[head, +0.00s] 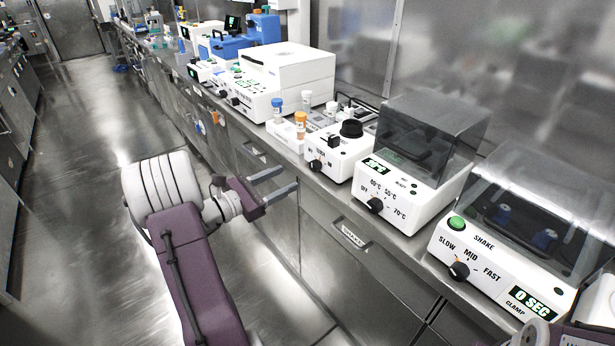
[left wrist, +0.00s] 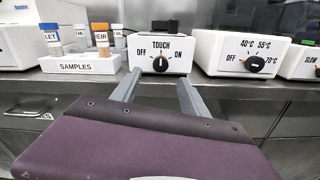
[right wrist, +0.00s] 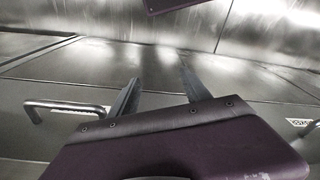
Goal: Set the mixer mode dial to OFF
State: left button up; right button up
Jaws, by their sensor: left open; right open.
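The mixer (head: 338,152) is a small white box with a black cup on top, on the bench. Its black mode dial (head: 316,166) is on the front face. In the left wrist view the dial (left wrist: 161,64) sits between OFF at left and ON at right, under TOUCH; its pointer mark stands about upright, towards TOUCH. My left gripper (head: 290,177) is open and empty, in front of and apart from the mixer; its fingers (left wrist: 160,78) straddle the dial in the left wrist view. My right gripper (right wrist: 158,75) is open and empty, facing bench drawers.
A white samples rack (left wrist: 82,66) with capped tubes stands left of the mixer. A heater (head: 408,160) with a temperature dial stands to the right, then a shaker (head: 500,250) with a speed dial. Drawers with handles (right wrist: 66,105) are below the bench. The aisle floor (head: 80,200) is clear.

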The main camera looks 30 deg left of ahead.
aim_at(312, 166)
pick_arm(q)
jog(key=b+x, duration=0.1)
jog(key=x, duration=0.7)
jog(key=shift+s+d+f, duration=0.1)
jog(key=shift+w+d+b, duration=0.15)
jog(key=shift+w+b, duration=0.15)
jog(key=shift+w, duration=0.15)
grip_shut()
